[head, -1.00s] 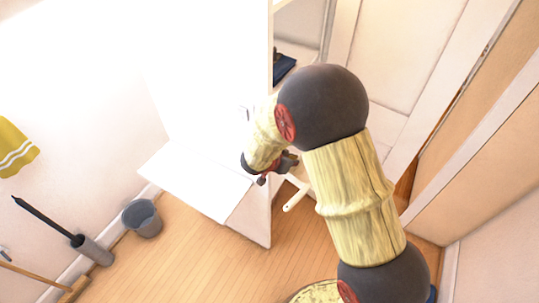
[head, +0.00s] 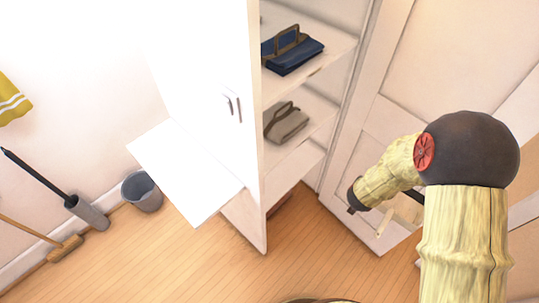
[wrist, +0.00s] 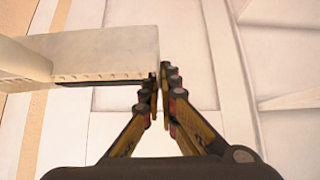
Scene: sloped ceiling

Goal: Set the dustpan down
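The dustpan is a pale cream piece with a handle. In the wrist view the dustpan (wrist: 100,52) spans the upper left, its handle running off the left edge. My gripper (wrist: 160,72) has its fingers closed together at the dustpan's right edge. In the head view my gripper (head: 356,206) is at the right, in front of the pale door. Part of the dustpan (head: 385,217) shows just beside it, partly hidden by my arm. It is held in the air, above the wooden floor.
An open-sided white cabinet (head: 262,200) holds a blue bag (head: 292,55) and a grey bag (head: 286,123) on shelves. A white panel (head: 185,170) juts out at its left. A grey bucket (head: 142,191) and a broom (head: 65,248) stand at left. The middle floor is clear.

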